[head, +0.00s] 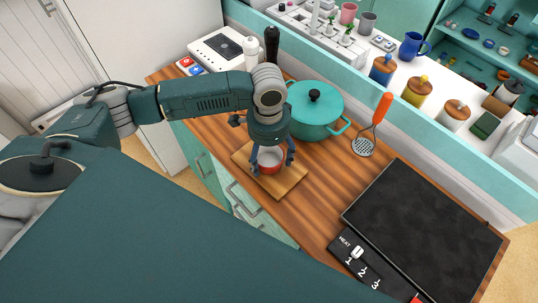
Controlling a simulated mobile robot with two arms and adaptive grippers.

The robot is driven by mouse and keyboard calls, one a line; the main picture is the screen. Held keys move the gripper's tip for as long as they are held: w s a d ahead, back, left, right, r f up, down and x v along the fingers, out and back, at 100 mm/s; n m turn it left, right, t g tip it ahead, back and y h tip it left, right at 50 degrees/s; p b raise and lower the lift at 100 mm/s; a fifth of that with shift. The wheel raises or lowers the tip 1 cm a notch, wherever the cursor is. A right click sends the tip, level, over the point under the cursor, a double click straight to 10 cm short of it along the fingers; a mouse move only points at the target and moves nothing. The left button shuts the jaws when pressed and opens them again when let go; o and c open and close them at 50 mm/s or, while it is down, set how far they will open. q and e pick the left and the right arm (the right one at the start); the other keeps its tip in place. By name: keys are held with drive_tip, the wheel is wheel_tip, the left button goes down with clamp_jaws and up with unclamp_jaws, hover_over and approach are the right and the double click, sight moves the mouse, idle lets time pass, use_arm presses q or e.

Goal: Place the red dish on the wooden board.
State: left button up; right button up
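The red dish (271,184), pale inside, is upright over the middle of the wooden board (293,181). It looks to rest on the board, but my gripper hides part of it and a small gap cannot be ruled out. The board lies on the striped wood counter. My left gripper (272,164) points down from above, its fingers spread to either side of the dish. Whether they press on the dish or stand just clear of it cannot be told. My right gripper is not in view.
A teal lidded pot (316,108) stands close behind the board. A black cooktop (420,235) fills the counter's right end. A dark bottle (271,46) stands behind my arm.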

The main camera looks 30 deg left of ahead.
sight(269, 162)
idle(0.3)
use_arm(q)
drive_tip(key=shift+r, duration=0.35)
wheel_tip(269, 162, up, 12)
drive_tip(key=b, duration=0.1)
drive_tip(key=shift+f, duration=0.15)
idle(0.3)
